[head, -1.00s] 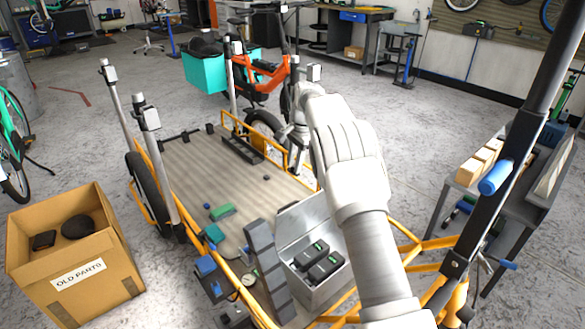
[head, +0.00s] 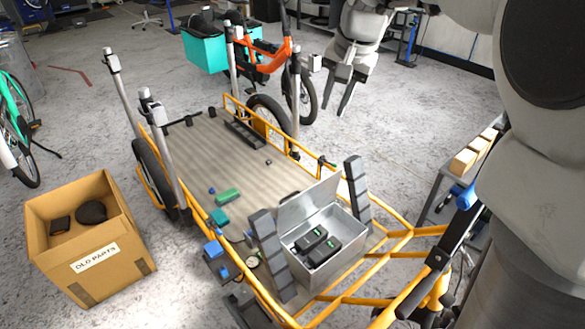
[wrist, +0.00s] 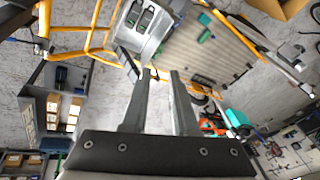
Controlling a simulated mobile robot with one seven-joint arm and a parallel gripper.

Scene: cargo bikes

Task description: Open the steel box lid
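The steel box (head: 345,262) stands on the front part of the cargo bike's deck. Its lid (head: 308,203) is raised, tilted up along the far-left side, so the box is open. Two black packs with green marks (head: 318,246) lie inside. My gripper (head: 336,103) is open and empty, fingers pointing down, high and well apart from the lid, toward the top of the head view. In the wrist view my gripper (wrist: 161,73) shows a clear gap between its fingers, and the steel box (wrist: 148,47) with its packs shows beyond the fingertips.
Dark block-like posts (head: 271,255) flank the box on both sides. The yellow frame (head: 385,240) runs around the deck. A cardboard box (head: 120,240) of old parts stands at left; a grey bench (head: 440,195) stands at right. The deck's middle is mostly clear.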

